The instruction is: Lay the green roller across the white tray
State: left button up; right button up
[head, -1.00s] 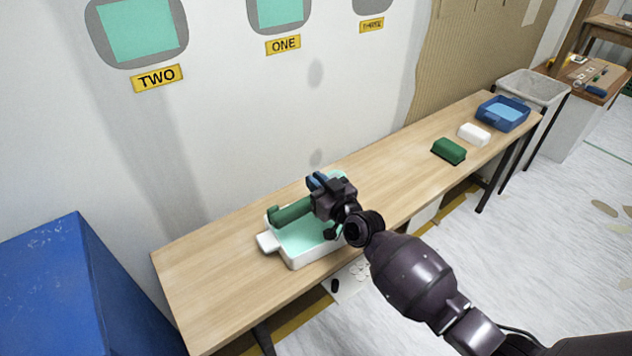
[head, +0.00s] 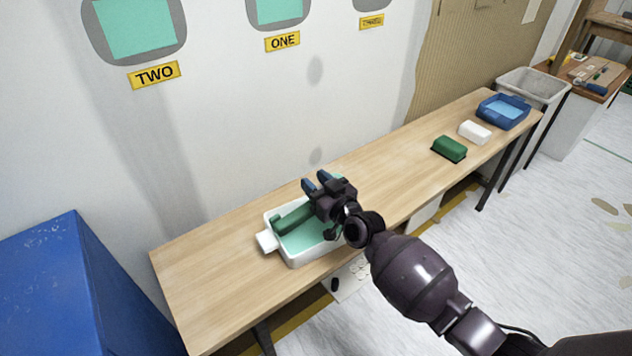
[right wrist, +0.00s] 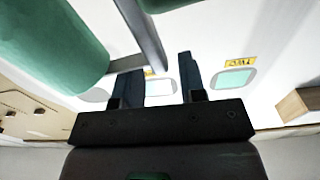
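The green roller (head: 293,219) lies low in the white tray (head: 296,262), over its mint-green inside. Its right end is hidden behind my right gripper. My right gripper (head: 316,181) is at the right part of the tray, with its two blue fingertips apart. In the right wrist view the fingers (right wrist: 160,82) are spread with nothing clearly held between them. The roller's green sleeve (right wrist: 55,45) and a grey bar (right wrist: 140,35) show close by on the left there. My left gripper is not in view.
A green block (head: 449,148), a white block (head: 475,131) and a blue tray (head: 503,112) stand toward the far right of the wooden table (head: 385,180). A blue cabinet (head: 50,285) is at the left. The table between is clear.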

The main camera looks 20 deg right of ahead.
jog(key=shift+s, duration=0.1)
jog(key=shift+s+d+r+p, duration=0.1)
jog(key=shift+s+r+p, duration=0.05)
jog(key=shift+r+p, duration=0.2)
jog(key=p+v, duration=0.1)
jog(key=v, duration=1)
jog(key=shift+s+p, duration=0.3)
jog(key=shift+p, duration=0.05)
jog(key=shift+d, duration=0.1)
